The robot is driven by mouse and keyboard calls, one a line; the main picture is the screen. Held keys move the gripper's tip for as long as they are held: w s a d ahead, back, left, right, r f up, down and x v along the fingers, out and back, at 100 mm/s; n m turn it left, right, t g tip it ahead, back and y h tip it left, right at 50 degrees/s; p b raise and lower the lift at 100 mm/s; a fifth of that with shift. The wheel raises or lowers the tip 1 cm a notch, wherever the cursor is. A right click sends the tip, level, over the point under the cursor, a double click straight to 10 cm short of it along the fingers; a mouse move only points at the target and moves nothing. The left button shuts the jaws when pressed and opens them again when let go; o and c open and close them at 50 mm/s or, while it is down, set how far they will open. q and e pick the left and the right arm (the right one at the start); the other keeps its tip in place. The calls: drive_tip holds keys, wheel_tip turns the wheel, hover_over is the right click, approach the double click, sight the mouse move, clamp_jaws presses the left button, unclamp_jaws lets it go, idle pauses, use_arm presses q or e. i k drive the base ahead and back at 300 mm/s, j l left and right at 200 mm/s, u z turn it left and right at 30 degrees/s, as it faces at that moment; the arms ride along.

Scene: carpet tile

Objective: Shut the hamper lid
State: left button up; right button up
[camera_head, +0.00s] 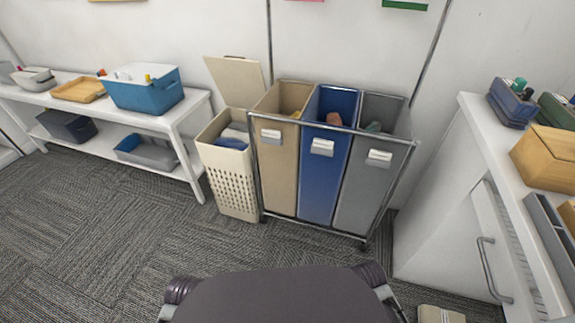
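A cream hamper (233,182) with a perforated lower front stands on the carpet left of a three-bag laundry sorter. Its lid (238,82) is open, tilted up and back toward the wall, with its hinge side at the hamper's rear. Folded cloth, blue and grey (234,139), shows inside the open top. Neither of my grippers is in view. Only dark parts of my own body show at the bottom edge.
The sorter (328,172) with tan, blue and grey bags in a metal frame stands close to the hamper's right. A white bench (185,118) with bins is at the left. A white cabinet (440,215) is at the right. Carpet in front of the hamper is clear.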

sight(240, 81)
drive_tip(key=i+l, duration=0.15)
drive_tip(key=i, duration=0.4)
drive_tip(key=i+l+z, duration=0.1)
drive_tip(key=i, duration=0.45)
